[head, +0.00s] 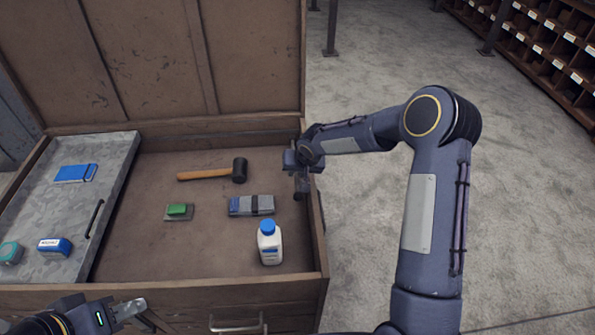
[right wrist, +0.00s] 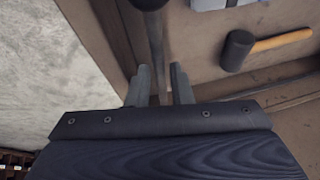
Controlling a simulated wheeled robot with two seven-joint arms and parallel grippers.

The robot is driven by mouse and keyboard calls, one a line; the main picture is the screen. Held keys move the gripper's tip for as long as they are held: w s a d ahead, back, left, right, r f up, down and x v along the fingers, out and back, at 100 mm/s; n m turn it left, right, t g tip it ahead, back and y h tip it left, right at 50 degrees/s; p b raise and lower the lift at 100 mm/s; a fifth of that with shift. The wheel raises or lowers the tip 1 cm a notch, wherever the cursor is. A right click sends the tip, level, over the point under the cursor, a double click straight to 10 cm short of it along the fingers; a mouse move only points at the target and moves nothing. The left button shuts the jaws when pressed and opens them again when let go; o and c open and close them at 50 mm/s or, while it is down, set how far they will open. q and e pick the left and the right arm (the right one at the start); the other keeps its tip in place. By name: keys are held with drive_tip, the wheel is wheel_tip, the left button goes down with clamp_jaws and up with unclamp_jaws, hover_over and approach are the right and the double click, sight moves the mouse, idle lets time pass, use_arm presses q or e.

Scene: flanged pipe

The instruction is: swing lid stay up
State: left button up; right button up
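The lid (head: 150,60) of the wooden chest stands open at the back. In the right wrist view the lid stay (right wrist: 155,45) is a dark bar with a round dark knob at its end, lying along the chest's side wall. My right gripper (right wrist: 160,82) has its fingers apart, one on either side of the bar; a gap shows on the right of it. In the head view my right gripper (head: 301,190) is at the chest's right wall and hides most of the stay. My left gripper (head: 148,312) is at the bottom left, in front of the chest, its fingers apart and empty.
A grey tray (head: 70,215) with small items covers the left side. Floor right of the chest is clear beyond my arm.

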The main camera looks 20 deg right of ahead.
clamp_jaws()
drive_tip(key=shift+g, duration=0.9)
drive_tip(key=r+p, duration=0.2)
drive_tip(key=p, duration=0.1)
drive_tip(key=r+p, duration=0.2)
drive_tip(key=p, duration=0.1)
drive_tip(key=shift+w+p, duration=0.3)
drive_tip(key=shift+w, duration=0.1)
drive_tip(key=r+p, duration=0.1)
drive_tip(key=w+g+p, duration=0.1)
drive_tip(key=r+g+p, duration=0.1)
drive_tip(key=shift+w+d+r+y, duration=0.2)
drive_tip(key=shift+w+r+y, duration=0.1)
drive_tip(key=shift+y, duration=0.1)
drive_tip(key=shift+w+d+r+m+g+p, duration=0.1)
drive_tip(key=shift+w+r+m+g+p, duration=0.3)
drive_tip(key=shift+r+g, duration=0.35)
drive_tip(key=shift+w+d+r+g+y+p, duration=0.15)
drive_tip(key=shift+w+r+g+y+p, duration=0.2)
drive_tip(key=shift+w+r+g, duration=0.45)
drive_tip(key=shift+r, duration=0.1)
